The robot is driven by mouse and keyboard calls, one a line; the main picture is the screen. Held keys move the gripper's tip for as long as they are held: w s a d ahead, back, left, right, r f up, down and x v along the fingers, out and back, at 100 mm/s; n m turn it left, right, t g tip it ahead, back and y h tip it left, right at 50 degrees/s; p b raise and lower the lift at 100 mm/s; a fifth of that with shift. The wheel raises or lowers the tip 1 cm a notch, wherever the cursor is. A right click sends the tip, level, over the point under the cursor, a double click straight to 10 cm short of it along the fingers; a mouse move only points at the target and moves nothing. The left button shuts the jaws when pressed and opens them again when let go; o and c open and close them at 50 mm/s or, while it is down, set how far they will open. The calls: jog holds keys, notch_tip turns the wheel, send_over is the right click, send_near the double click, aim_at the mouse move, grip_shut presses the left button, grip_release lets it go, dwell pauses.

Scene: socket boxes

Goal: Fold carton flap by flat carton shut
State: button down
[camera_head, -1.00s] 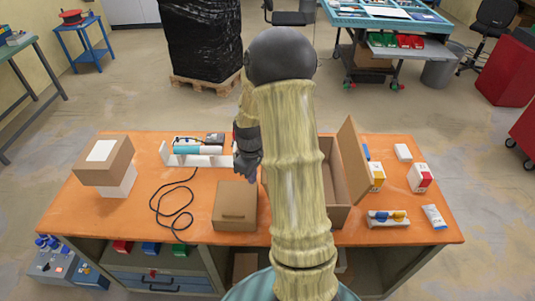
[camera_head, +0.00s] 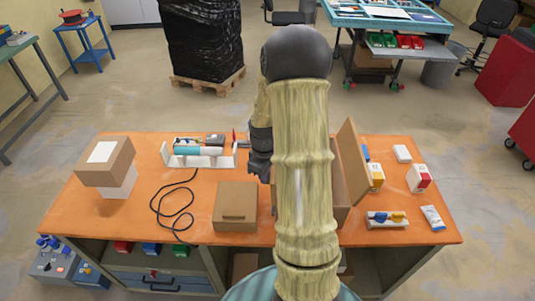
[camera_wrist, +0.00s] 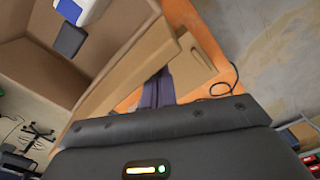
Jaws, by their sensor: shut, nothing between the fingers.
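The open carton (camera_head: 340,187) stands on the orange table, mostly behind my arm. Its right flap (camera_head: 352,158) stands up, leaning outward. Its left side is hidden by my arm in the head view. In the wrist view, a long cardboard panel (camera_wrist: 128,68) slants along the carton's side facing the flat carton (camera_wrist: 191,69). The flat carton (camera_head: 236,206) lies closed, left of the open one. My gripper (camera_head: 263,176) is shut and empty, pointing down at the open carton's left side. Its dark fingers (camera_wrist: 158,88) show between panel and flat carton; contact is unclear.
A black cable (camera_head: 172,205) lies left of the flat carton. A white fixture (camera_head: 198,158) stands behind it, stacked boxes (camera_head: 105,165) at far left. Small boxes (camera_head: 418,178), a tube (camera_head: 433,217) and a tray (camera_head: 387,219) lie right of the open carton.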

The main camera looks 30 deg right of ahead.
jog(key=s+d, duration=0.2)
jog(key=d, duration=0.1)
jog(key=s+d+p, duration=0.1)
jog(key=d, duration=0.1)
jog(key=shift+s, duration=0.1)
dwell(0.4)
jog(key=shift+r, duration=0.1)
notch_tip(320, 180, up, 9)
jog(key=p, duration=0.7)
jog(key=shift+p, duration=0.3)
jog(key=shift+a, duration=0.1)
